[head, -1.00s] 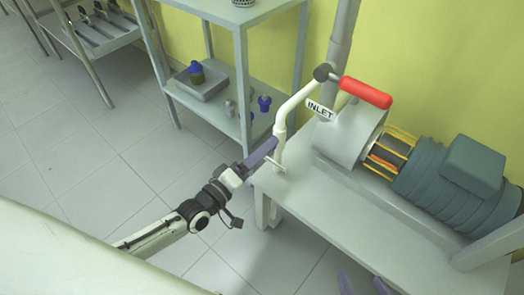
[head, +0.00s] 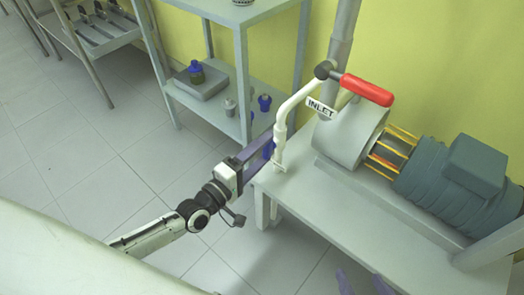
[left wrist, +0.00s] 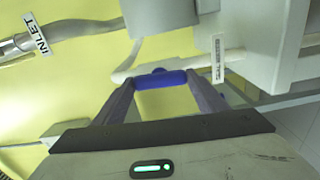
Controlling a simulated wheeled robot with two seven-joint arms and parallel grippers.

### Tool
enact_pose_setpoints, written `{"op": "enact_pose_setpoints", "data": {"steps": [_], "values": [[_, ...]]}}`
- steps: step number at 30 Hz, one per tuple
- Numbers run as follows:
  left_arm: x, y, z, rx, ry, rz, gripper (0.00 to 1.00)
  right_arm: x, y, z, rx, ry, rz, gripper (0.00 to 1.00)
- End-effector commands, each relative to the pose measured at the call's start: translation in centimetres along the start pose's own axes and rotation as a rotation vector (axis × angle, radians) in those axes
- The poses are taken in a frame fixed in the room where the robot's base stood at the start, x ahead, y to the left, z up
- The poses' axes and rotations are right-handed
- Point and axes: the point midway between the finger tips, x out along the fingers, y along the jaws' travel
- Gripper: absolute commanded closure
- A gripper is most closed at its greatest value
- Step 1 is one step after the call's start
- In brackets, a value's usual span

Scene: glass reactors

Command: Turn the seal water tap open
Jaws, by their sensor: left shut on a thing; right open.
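The seal water tap has a blue handle (left wrist: 160,78) beside a white pipe, near a small tag that seems to read "SEAL WATER" (left wrist: 218,58). In the head view the blue handle (head: 268,150) shows small at the near left end of the pump bench. My left gripper (head: 262,146) is shut on this handle, with one purple finger at each end of it in the left wrist view (left wrist: 160,84). My right gripper (head: 363,283) shows only its purple fingertips at the bottom edge; they are apart and empty.
A red-handled valve (head: 366,90) with an "INLET" tag (head: 321,109) stands above the pump (head: 350,135) and blue-grey motor (head: 450,175). The bench (head: 350,205) lies below. A grey shelf rack (head: 245,75) stands behind left. The floor at left is clear.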

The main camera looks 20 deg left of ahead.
Motion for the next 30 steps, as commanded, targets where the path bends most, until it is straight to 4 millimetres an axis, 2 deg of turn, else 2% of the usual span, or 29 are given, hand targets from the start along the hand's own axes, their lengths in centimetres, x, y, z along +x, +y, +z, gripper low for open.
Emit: {"op": "enact_pose_setpoints", "data": {"steps": [4,5,8,16,20,27,30], "values": [[0.0,0.0,-0.1,0.002,0.001,0.0,0.57,0.0,0.0,0.0,0.0,0.0,-0.001,0.41],[0.0,0.0,-0.1,0.002,0.001,0.0,0.33,0.0,0.0,0.0,0.0,0.0,-0.001,0.41],[0.0,0.0,-0.1,0.002,0.001,0.0,0.16,0.0,0.0,0.0,-0.001,0.0,-0.001,0.41],[0.0,0.0,0.0,0.002,0.0,0.0,0.16,-0.2,-0.1,0.4,0.0,-0.008,-0.001,0.41],[-0.8,0.0,0.0,0.002,0.0,-0.003,0.16,-0.3,-0.1,0.3,0.001,-0.007,0.0,0.41],[-5.2,0.0,0.0,0.003,-0.001,-0.006,0.16,-1.2,0.1,-0.6,0.004,0.03,0.012,0.41],[-7.1,0.0,0.0,0.003,-0.001,-0.005,0.16,-1.6,0.2,-0.4,0.005,0.031,0.017,0.41]]}}
